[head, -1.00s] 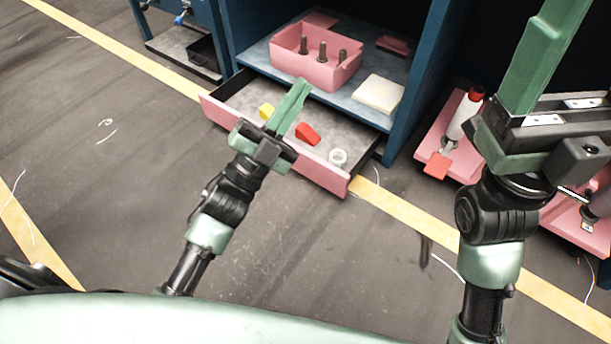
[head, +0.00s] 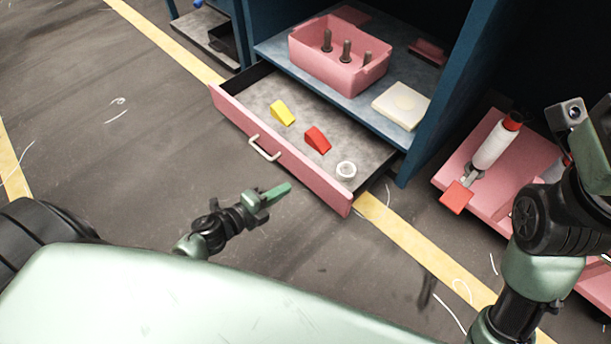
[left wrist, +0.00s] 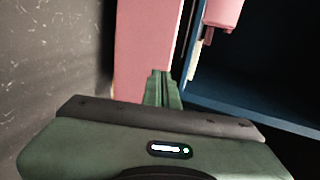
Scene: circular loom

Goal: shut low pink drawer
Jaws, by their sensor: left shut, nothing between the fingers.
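The low pink drawer (head: 300,165) is pulled out of the blue cabinet and stands open. Its pink front has a pale bar handle (head: 264,149). A yellow wedge (head: 283,113), a red wedge (head: 317,139) and a white ring-like piece (head: 346,171) lie inside. My left gripper (head: 279,190) is shut and empty, in front of the drawer front and pointing toward its right half. In the left wrist view its closed fingers (left wrist: 164,75) are in front of a pink panel (left wrist: 142,45). Contact cannot be told. My right arm shows at the right edge, its fingers out of frame.
The blue cabinet (head: 452,85) holds a pink box (head: 335,65) with dark pegs and a pale block (head: 401,106) on its shelf. A pink panel (head: 505,150) with a red-and-white cylinder (head: 497,140) lies to the right. Floor left of the drawer is clear.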

